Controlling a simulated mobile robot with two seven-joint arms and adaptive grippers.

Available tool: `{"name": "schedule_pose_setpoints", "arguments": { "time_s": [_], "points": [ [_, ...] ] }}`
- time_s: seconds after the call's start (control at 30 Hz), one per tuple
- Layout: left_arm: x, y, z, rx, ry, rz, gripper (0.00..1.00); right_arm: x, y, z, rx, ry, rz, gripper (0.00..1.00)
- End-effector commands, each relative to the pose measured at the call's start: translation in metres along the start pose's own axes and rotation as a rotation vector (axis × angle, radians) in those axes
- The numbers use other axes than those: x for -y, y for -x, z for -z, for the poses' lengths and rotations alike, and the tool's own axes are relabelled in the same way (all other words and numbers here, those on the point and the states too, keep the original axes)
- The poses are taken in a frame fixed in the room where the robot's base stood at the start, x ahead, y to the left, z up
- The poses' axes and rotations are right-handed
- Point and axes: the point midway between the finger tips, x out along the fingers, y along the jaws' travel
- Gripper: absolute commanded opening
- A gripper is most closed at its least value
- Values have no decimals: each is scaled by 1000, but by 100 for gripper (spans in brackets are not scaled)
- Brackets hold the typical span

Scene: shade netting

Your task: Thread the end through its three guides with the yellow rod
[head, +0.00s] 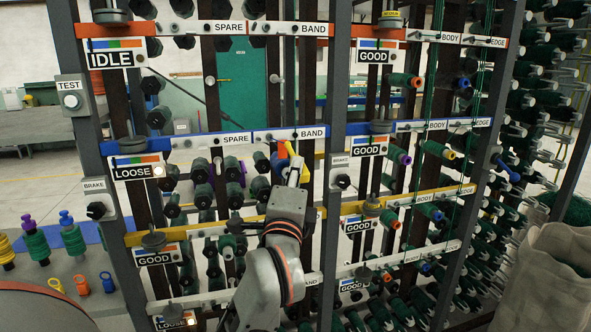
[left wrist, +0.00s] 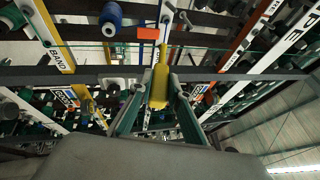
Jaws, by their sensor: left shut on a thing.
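My left gripper (head: 292,168) is raised in front of the rack, at the BAND end of the LOOSE row. It is shut on the yellow rod (left wrist: 160,82), which shows between the two fingers in the left wrist view. I cannot make out a loose thread end or the three guides. My right gripper is not in view.
The LOOSE sign (head: 136,167) has a lit lamp. A grey upright post (head: 337,120) stands just right of my left gripper. Green bobbins crowd the rack around it. A blue spool (left wrist: 110,18) is near the rod in the left wrist view. A sack (head: 548,285) stands at right.

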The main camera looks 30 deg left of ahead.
Motion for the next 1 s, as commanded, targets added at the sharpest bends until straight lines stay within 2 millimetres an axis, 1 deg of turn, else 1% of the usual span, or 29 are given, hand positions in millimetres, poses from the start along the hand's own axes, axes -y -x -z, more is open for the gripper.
{"name": "schedule_pose_setpoints", "arguments": {
  "time_s": [0.4,1.0],
  "points": [
    [-2,0,0,0,0,1,0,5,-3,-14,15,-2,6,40],
    [0,-29,-12,1,-1,1,0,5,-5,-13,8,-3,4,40]
  ]
}}
